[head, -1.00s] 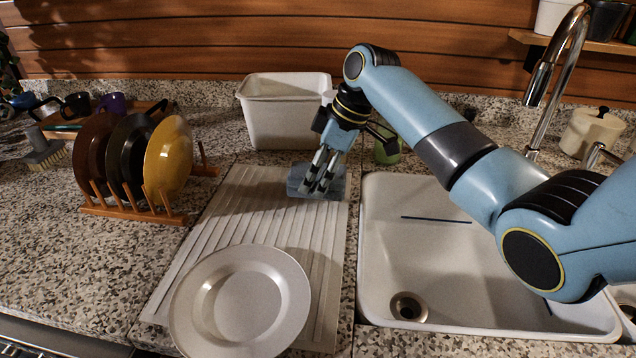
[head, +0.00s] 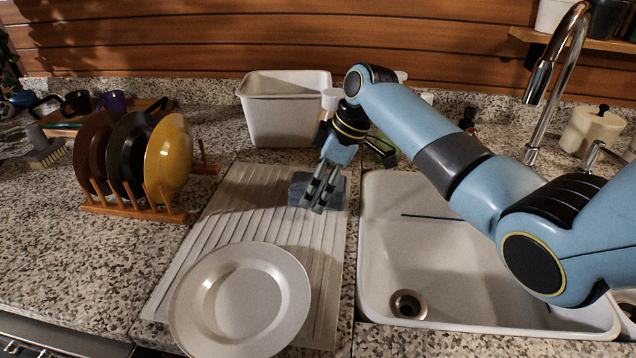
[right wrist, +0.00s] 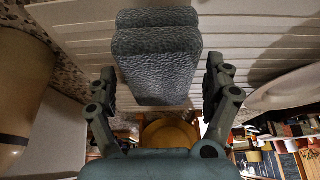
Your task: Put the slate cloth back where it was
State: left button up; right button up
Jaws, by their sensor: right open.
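The slate cloth (head: 304,188) is a folded blue-grey pad lying at the back right of the ribbed drainboard (head: 215,222). My right gripper (head: 316,205) is over it in the head view and hides part of it. In the right wrist view the cloth (right wrist: 158,58) shows its folded layers, ahead of and between the two spread fingers of the gripper (right wrist: 160,95). The fingers are open, and a gap shows between each finger and the cloth. My left gripper is in neither view.
A pale plate (head: 240,300) lies on the front of the drainboard. The white sink (head: 440,260) is to its right, with the faucet (head: 550,85) behind. A white bin (head: 285,112) stands behind, and a wooden rack (head: 135,208) with plates stands left.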

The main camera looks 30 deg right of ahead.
jog(key=v, duration=1.2)
jog(key=shift+r+b, duration=0.2)
jog(key=shift+b, duration=0.1)
jog(key=shift+a+f, duration=0.1)
